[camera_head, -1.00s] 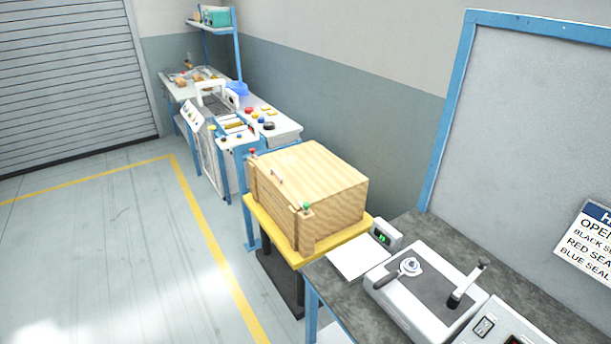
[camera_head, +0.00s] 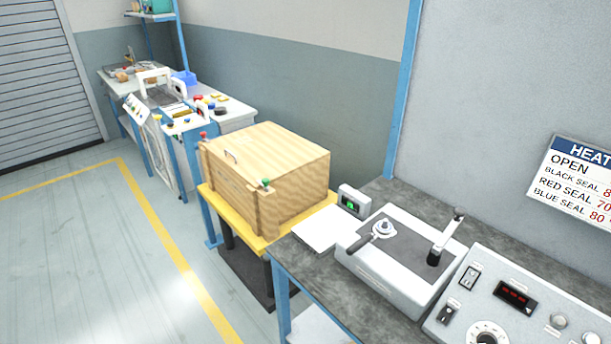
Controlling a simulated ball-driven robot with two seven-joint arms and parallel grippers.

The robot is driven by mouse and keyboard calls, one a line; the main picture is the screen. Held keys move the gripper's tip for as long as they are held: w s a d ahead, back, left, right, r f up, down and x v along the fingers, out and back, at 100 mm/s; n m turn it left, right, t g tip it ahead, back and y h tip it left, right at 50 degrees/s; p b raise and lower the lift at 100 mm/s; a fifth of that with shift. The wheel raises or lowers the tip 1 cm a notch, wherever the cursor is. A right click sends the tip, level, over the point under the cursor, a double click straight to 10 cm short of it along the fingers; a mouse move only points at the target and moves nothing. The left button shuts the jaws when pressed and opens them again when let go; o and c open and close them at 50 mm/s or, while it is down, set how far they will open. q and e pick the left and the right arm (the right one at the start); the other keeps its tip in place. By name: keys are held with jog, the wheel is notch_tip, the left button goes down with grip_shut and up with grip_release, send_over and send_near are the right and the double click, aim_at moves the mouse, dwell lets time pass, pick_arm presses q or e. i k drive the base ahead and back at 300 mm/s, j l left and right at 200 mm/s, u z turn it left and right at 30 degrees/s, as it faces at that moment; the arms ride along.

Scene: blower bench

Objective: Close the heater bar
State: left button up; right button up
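No part is plainly marked as the heater bar. A white arch-shaped bar (camera_head: 154,76) stands raised over a machine on the far bench, and it may be the heater bar; it is too small to be sure. Nearer, a white device with a dark top plate (camera_head: 408,256) sits on the grey bench. Neither of my grippers shows in this view.
A wooden box (camera_head: 268,172) stands on a yellow-topped stand between the benches. A control panel (camera_head: 500,300) with a red display, a small green-lit meter (camera_head: 353,201) and a white sheet (camera_head: 315,228) are on the near bench. Open floor (camera_head: 80,250) lies at left.

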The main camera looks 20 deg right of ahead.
aim_at(460, 213)
jog(key=z, duration=1.65)
